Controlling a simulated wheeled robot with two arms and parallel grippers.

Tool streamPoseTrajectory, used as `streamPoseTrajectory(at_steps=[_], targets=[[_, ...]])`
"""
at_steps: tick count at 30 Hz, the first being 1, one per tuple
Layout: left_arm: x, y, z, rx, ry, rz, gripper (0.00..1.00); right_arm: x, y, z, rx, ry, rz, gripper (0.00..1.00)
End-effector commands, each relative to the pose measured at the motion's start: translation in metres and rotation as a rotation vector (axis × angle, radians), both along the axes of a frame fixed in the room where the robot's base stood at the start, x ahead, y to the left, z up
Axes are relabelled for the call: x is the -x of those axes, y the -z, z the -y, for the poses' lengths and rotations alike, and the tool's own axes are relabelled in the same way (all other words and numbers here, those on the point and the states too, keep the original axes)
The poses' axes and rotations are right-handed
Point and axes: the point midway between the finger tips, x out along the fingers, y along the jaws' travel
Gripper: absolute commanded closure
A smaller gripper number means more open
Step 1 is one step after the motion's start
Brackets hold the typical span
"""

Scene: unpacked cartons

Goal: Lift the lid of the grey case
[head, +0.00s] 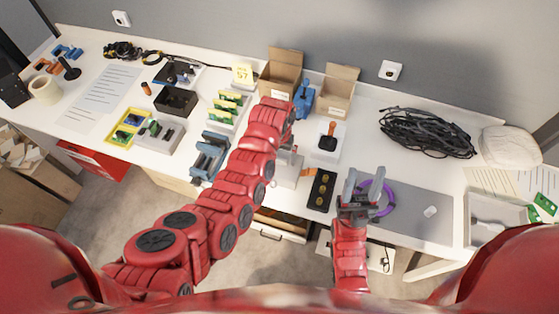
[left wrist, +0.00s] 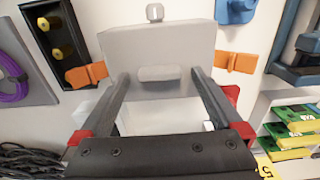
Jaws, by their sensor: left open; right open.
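The grey case (head: 287,172) lies on the white table in the middle of the head view, partly hidden behind my left arm. In the left wrist view its grey lid (left wrist: 160,45) has a small raised tab (left wrist: 158,74), a knob at the far edge and an orange latch (left wrist: 87,75) on each side. My left gripper (left wrist: 158,78) is open and empty, its fingers on either side of the tab with gaps; I cannot tell their height above it. In the head view my left gripper (head: 289,150) is mostly hidden. My right gripper (head: 362,183) is open at the purple ring (head: 388,198).
A black block with gold knobs (head: 321,189) stands right of the case. A blue holder (head: 209,156) and racks with green boards (head: 228,108) stand to its left. A white stand with an orange-handled tool (head: 330,138), open cartons (head: 281,72) and coiled black cable (head: 427,133) are further back.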

Motion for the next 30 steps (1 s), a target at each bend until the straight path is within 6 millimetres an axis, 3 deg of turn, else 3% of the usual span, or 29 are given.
streamPoseTrajectory(at_steps=[12, 27, 30], targets=[[0.0008, 0.0101, -0.0002, 0.001, -0.001, -0.001, 0.02, -0.0001, -0.0033, 0.0000, 0.000, 0.000, 0.000, 0.50], [0.0010, 0.0099, -0.0002, 0.000, -0.001, -0.002, 0.92, 0.0000, -0.0032, 0.0000, 0.000, 0.000, 0.000, 0.50], [0.0010, 0.0099, -0.0002, 0.000, -0.001, -0.002, 0.93, -0.0001, -0.0034, 0.0000, 0.000, 0.000, 0.000, 0.50]])
